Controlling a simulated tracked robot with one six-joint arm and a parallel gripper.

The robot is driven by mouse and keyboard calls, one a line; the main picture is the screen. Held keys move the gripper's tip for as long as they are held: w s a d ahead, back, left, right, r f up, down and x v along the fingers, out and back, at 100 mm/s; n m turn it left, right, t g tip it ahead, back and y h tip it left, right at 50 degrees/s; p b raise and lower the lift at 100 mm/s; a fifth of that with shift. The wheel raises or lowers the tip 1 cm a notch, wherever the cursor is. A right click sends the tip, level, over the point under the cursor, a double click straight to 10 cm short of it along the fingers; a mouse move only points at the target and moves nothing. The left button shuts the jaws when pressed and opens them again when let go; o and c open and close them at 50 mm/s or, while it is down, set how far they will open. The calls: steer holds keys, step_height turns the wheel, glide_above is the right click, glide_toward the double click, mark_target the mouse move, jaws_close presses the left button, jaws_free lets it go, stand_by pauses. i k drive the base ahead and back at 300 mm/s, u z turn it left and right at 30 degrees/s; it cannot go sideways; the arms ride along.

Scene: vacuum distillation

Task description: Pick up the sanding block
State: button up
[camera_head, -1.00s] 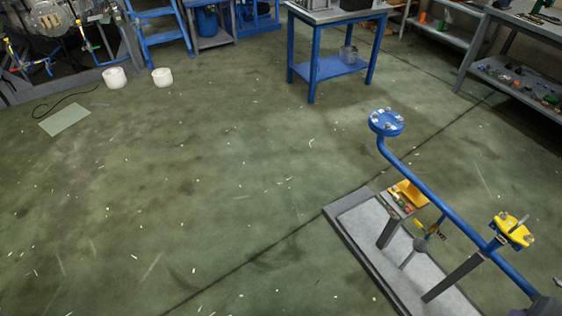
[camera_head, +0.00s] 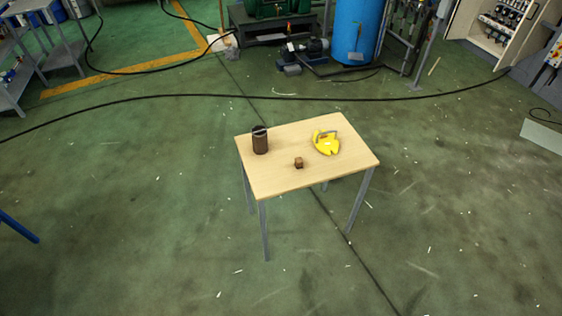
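A small brown block (camera_head: 298,163), likely the sanding block, sits on a light wooden table (camera_head: 285,183) near the middle of its front edge. A dark brown cylindrical can (camera_head: 260,141) stands behind it to the left. A yellow object (camera_head: 326,143) with a grey curved handle lies behind it to the right. The block stands apart from both. My gripper does not show in this view.
The green floor (camera_head: 150,230) around the table is mostly open, with scattered pale scraps. A black cable (camera_head: 200,96) crosses it behind the table. A blue tank (camera_head: 355,30) and a motor pump (camera_head: 305,52) stand further back.

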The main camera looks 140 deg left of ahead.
mark_target(299, 163)
steer(key=u, duration=4.2)
